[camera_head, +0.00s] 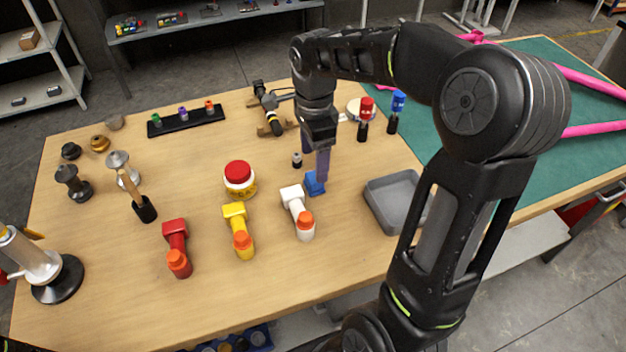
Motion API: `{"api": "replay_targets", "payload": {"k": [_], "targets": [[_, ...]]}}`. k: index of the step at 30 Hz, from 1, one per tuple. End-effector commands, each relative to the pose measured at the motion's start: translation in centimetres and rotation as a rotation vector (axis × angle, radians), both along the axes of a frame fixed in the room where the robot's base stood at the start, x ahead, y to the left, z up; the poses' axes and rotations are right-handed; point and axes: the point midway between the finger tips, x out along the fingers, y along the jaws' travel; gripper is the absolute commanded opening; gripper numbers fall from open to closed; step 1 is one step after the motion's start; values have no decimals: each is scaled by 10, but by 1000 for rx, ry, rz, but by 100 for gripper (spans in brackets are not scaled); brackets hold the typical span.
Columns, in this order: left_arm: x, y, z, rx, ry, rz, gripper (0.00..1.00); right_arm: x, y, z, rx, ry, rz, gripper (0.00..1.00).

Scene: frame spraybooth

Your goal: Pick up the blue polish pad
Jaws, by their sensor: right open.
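The blue polish pad (313,186) appears to be the small blue piece on the wooden table, right of the white tool's upper end. My right gripper (322,165) points down from above, with its fingertips just over or at the blue piece. It is open. The fingers overlap the blue piece in this view, so I cannot tell whether they touch it or stand around it. Part of the piece is hidden behind them. My left gripper is not in view.
White (297,212), yellow (238,230) and red (177,248) tools with orange ends lie left of the gripper. A red-lidded jar (239,180) stands behind them. An empty grey tray (376,200) is at right. Red (364,117) and blue-topped (395,110) items stand behind.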

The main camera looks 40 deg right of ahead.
Motion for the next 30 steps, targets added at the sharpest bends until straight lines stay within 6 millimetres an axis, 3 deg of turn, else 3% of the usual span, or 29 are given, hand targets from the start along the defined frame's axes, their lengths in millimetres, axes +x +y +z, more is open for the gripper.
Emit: {"api": "replay_targets", "payload": {"k": [5,16,24,30], "targets": [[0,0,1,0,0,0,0,-1,0,-16,0,1,-1,71],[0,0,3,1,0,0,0,0,0,-21,0,1,-1,71],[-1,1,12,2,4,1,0,-1,0,-59,1,4,0,71],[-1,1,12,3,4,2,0,0,0,-69,1,-1,0,71]]}}
